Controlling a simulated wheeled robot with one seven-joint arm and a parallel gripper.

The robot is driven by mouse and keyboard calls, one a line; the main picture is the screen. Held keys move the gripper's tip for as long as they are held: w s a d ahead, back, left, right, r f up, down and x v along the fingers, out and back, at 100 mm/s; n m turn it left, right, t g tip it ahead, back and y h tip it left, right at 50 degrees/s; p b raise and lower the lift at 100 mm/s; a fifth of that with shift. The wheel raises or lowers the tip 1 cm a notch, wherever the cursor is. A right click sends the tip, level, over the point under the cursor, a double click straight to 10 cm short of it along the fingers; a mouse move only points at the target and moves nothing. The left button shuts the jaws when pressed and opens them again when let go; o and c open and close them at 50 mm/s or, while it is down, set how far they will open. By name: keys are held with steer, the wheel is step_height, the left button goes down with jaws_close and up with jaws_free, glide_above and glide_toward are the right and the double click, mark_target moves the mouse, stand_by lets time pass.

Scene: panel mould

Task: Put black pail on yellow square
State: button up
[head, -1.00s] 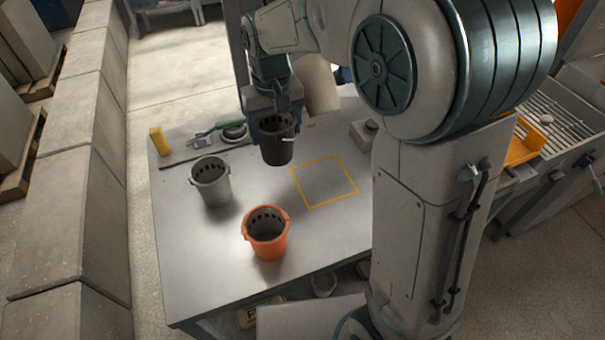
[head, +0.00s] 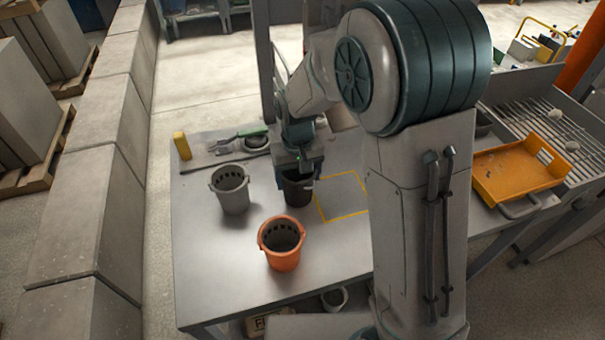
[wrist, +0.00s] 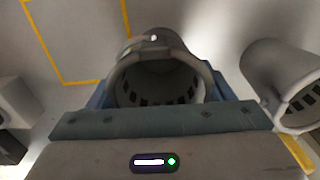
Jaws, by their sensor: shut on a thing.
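The black pail (head: 297,191) is upright in my gripper (head: 297,172), just left of the yellow square (head: 343,197) outlined on the grey table. In the wrist view the pail (wrist: 157,80) sits between the jaws, and part of the yellow outline (wrist: 64,60) shows to its upper left. My gripper is shut on the pail. I cannot tell whether the pail's base touches the table. The square's right edge is partly hidden behind my arm.
A grey pail (head: 232,190) stands to the left and an orange pail (head: 282,245) in front. A yellow block (head: 182,146) and a trowel-like tool (head: 238,140) lie at the back left. An orange tray (head: 520,170) is at right. The square's inside looks clear.

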steer(key=shift+f, duration=0.15)
steer(key=o, duration=1)
steer(key=shift+o, duration=0.2)
step_height(320, 180, up, 12)
steer(key=shift+r+b, duration=0.25)
steer(key=shift+b, duration=0.15)
